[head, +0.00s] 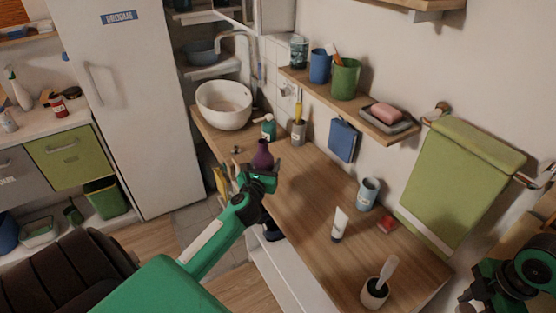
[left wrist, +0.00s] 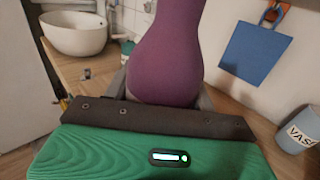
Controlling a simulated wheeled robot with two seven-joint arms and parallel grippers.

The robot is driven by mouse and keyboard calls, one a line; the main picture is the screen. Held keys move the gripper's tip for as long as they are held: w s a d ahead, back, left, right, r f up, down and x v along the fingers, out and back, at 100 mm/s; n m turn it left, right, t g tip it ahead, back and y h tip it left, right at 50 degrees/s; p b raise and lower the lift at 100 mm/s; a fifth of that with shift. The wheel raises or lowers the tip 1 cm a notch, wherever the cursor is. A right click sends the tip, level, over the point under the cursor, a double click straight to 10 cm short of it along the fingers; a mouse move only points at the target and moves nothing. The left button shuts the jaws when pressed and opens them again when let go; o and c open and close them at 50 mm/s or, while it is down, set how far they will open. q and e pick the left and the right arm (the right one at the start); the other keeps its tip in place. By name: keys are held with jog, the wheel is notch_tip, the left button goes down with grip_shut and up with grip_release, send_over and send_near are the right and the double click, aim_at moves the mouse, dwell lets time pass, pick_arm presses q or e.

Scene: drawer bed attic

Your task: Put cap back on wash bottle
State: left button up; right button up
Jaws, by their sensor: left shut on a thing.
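My left gripper (head: 265,172) is shut on a purple, bulb-shaped bottle (head: 262,155), held upright over the wooden counter. The bottle fills the middle of the left wrist view (left wrist: 168,55), its narrow neck running out of the top. Its mouth is too small to make out. A small dark object (head: 236,150), possibly the cap, lies on the counter near the white basin; it also shows in the left wrist view (left wrist: 85,74). A dark part of my right arm with its gripper (head: 522,272) is at the lower right; its fingers are not clear.
The white round basin (head: 224,105) stands at the counter's far end, with a green bottle (head: 268,127) nearby. A grey-blue cup (head: 368,193), a white tube (head: 339,225) and a brush holder (head: 375,293) stand on the nearer counter. A wall shelf (head: 345,105) hangs above. Mid-counter is clear.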

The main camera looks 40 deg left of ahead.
pick_arm(q)
jog(key=s+a+b, duration=0.1)
jog(key=s+a, duration=0.2)
jog(key=s, duration=0.5)
jog(key=shift+s+a, duration=0.3)
jog(key=shift+s, duration=0.1)
pick_arm(e)
jog(key=shift+f, duration=0.6)
pick_arm(q)
jog(key=shift+r, duration=0.1)
jog(key=o, duration=0.4)
jog(key=c, duration=0.8)
jog(key=shift+o, duration=0.2)
